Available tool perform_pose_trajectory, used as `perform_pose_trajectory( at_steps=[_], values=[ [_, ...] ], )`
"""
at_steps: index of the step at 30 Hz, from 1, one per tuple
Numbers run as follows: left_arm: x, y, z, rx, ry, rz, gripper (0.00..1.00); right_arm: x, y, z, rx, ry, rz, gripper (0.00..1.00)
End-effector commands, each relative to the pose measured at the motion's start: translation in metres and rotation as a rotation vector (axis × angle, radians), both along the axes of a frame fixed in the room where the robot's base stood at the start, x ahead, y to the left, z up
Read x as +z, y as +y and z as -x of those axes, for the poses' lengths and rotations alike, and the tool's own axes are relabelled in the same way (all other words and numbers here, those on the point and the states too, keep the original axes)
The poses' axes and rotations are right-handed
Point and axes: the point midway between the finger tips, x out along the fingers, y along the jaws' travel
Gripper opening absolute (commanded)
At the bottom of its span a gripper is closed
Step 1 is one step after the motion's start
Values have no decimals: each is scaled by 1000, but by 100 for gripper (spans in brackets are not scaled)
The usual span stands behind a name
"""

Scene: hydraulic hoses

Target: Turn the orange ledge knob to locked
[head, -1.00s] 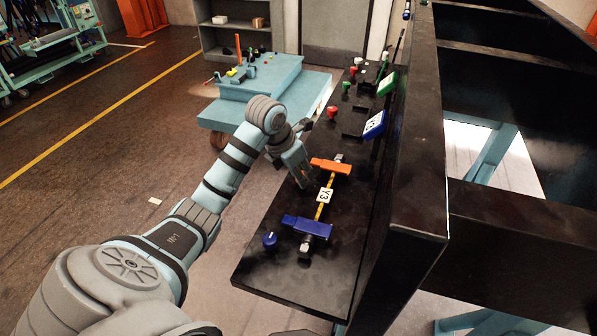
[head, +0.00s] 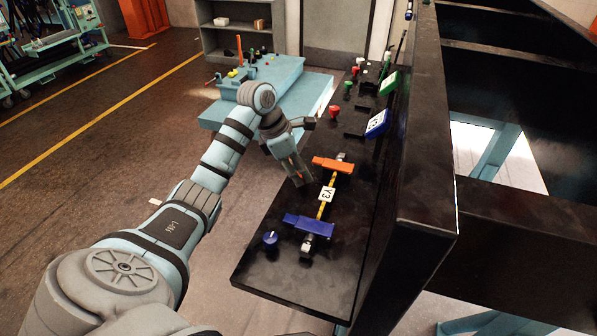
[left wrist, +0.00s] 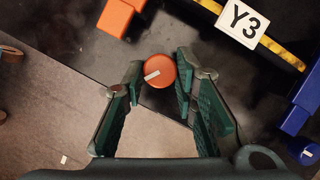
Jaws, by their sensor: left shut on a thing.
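The orange ledge knob (left wrist: 159,70) is round, with a short white mark slanting across its left half in the left wrist view. My left gripper (left wrist: 158,76) has one finger on each side of it and is shut on it. In the head view my left gripper (head: 298,181) points down at the left edge of the black ledge (head: 262,276), and its fingers mostly hide the knob. The label that tells locked from unlocked cannot be made out. My right gripper is not in view.
Beside the gripper lies an orange-handled fitting (head: 333,165), a yellow hose tagged Y3 (head: 326,194) and a blue-handled fitting (head: 308,226). A blue knob (head: 270,239) is nearer. A red button (head: 334,112) stands farther back. A dark wall (head: 420,170) bounds the ledge on the right.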

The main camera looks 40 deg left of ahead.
Motion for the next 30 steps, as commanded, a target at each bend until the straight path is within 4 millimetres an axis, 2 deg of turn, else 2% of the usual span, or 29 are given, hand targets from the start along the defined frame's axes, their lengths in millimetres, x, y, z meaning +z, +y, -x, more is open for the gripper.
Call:
perform_pose_trajectory(
  at_steps=[11, 18, 30],
  values=[
    [0, 0, -3, -355, -1, 4, 0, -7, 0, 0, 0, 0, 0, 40],
    [1, -1, -4, -582, -1, 6, 0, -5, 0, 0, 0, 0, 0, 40],
    [-2, 0, -7, -879, 0, 5, 0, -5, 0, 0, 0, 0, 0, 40]
  ],
)
